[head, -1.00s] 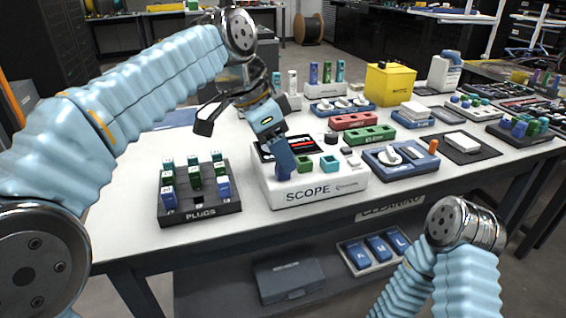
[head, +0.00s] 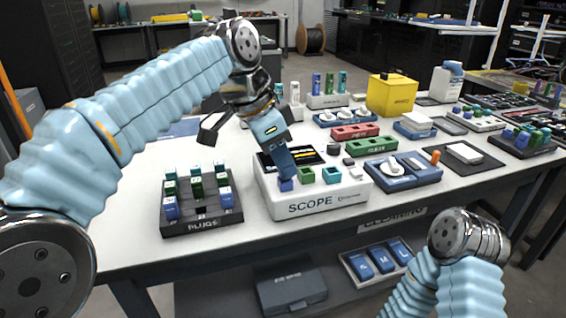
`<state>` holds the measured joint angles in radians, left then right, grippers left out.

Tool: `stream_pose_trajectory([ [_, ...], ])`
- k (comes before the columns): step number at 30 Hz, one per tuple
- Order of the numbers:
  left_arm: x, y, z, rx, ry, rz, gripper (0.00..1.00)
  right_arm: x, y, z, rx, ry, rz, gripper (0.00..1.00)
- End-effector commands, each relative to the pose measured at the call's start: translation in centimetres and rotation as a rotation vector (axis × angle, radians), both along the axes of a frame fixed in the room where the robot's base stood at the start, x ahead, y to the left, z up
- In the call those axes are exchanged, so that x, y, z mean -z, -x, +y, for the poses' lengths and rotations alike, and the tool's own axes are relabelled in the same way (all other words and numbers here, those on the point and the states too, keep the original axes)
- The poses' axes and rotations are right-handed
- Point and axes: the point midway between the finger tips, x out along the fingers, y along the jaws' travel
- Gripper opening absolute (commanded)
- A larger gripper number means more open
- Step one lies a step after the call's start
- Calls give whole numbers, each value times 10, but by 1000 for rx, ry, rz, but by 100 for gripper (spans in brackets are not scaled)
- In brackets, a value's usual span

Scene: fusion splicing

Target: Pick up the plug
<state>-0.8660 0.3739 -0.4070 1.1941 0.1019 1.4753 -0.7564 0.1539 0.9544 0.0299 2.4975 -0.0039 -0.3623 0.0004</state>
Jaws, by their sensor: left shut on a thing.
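My left gripper (head: 283,172) is shut and points down over the left front of the white scope (head: 310,208). What it holds is mostly hidden by the fingers. A small blue block (head: 287,185) shows right under the fingertips, left of a green port (head: 306,175) and a teal port (head: 331,175). I cannot tell whether they touch. The dark plug rack (head: 203,226) stands left of the scope. It holds several upright plugs, including a front-left blue plug (head: 171,208) and a front-right blue plug (head: 226,198); the front middle place looks empty. My right gripper is out of view.
Right of the scope are a blue tray (head: 400,177), a red block (head: 355,132), a green block (head: 370,146) and a yellow box (head: 391,95). The white table (head: 120,215) is clear left of the rack. A lower shelf holds a dark case (head: 292,289).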

Motion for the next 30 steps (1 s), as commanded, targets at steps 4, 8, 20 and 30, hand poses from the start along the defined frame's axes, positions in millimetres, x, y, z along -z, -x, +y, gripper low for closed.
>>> stream_pose_trajectory([
  [4, -22, -1, 0, -1, 2, -1, 0, -9, 0, 0, -1, -1, 0, 0],
  [8, -46, 13, -9, 3, 2, -2, 0, -13, 0, 0, -2, -1, 0, 0],
  [20, -111, 90, -58, 4, 2, -1, 0, -24, 0, 1, -4, -3, 1, 0],
  [30, -124, 118, -76, 0, 0, 1, 0, -24, 0, 1, -5, -3, 1, 0],
])
